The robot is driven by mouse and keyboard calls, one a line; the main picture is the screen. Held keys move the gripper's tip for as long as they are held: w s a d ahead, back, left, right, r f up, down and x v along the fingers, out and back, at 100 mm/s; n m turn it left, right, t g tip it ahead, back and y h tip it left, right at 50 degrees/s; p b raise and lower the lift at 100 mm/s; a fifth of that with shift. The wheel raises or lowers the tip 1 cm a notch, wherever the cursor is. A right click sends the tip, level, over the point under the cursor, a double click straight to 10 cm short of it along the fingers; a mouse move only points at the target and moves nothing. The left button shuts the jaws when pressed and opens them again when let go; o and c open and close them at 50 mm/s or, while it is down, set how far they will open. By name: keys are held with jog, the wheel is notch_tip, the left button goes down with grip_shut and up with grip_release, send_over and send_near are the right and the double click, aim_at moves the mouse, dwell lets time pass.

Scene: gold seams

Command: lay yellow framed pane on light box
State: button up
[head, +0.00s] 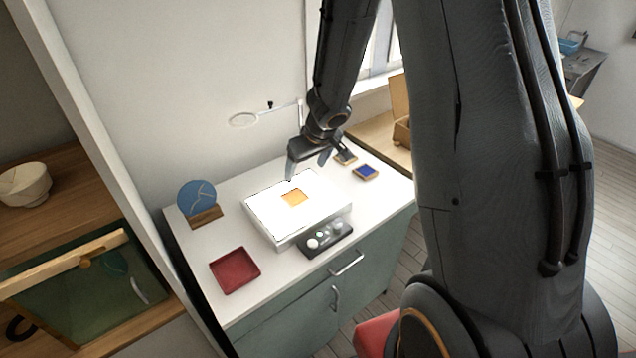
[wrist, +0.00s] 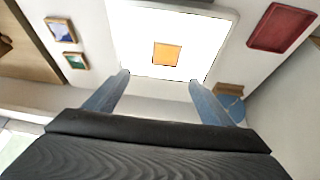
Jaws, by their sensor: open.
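The yellow framed pane (head: 294,197) lies flat on the glowing white top of the light box (head: 262,212), near its middle. In the wrist view the pane (wrist: 167,54) shows orange-yellow, with bright white light box surface (wrist: 135,50) all around it. My gripper (head: 307,166) is above the back edge of the light box. In the wrist view my gripper (wrist: 160,80) has its two fingers spread wide with nothing between them. The pane is apart from the fingers.
A blue framed pane (head: 366,172) and another small pane (head: 345,158) lie right of the light box. A red tray (head: 234,270), a blue disc on a wooden stand (head: 198,198) and a black control panel (head: 325,240) are nearby. A lamp arm (head: 270,115) stands behind.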

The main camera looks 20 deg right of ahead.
jog(key=s+d+r+m+h, duration=0.2)
jog(key=s+r, duration=0.6)
jog(key=s, duration=0.1)
jog(key=s+a+r+m+g+y, duration=0.1)
jog(key=s+a, duration=0.3)
jog(key=s, duration=0.8)
jog(key=shift+r+g, duration=0.6)
jog(key=shift+g, duration=0.1)
notch_tip(320, 180, down, 13)
jog(key=w+g+b, duration=0.1)
jog(key=b, duration=1)
jog(key=shift+b, duration=0.3)
